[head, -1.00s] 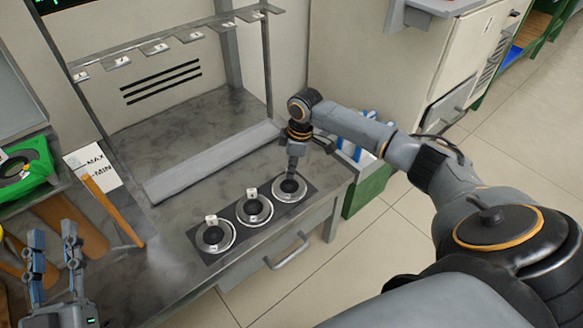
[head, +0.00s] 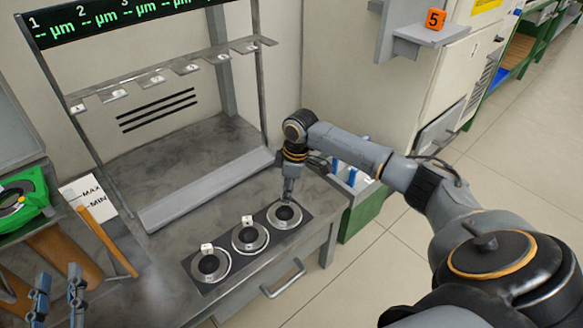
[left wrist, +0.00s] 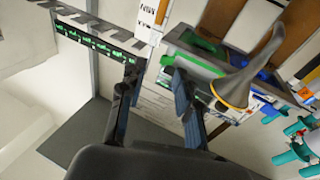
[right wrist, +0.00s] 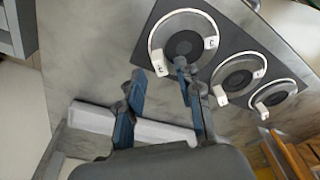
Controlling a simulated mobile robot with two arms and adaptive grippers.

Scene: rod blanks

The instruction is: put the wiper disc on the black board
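The black board (head: 229,271) lies along the bench's front edge and carries three round discs in pale rings: a left one (head: 208,265), a middle one (head: 248,236) and a right one (head: 283,214). I cannot tell which is the wiper disc. The right-end disc shows as the largest in the right wrist view (right wrist: 184,43). My right gripper (head: 288,199) is just above it; its fingers (right wrist: 159,70) are apart with nothing seen between them, one tip overlapping the disc's lower edge in that view. My left gripper (head: 59,272) is open and empty at the lower left.
Small white tags sit at the rings. A grey bar (head: 207,190) lies behind the board, under a rack of numbered hooks (head: 160,79). A MAX/MIN card (head: 85,197), an orange strip (head: 107,241) and a green holder (head: 22,200) stand to the left.

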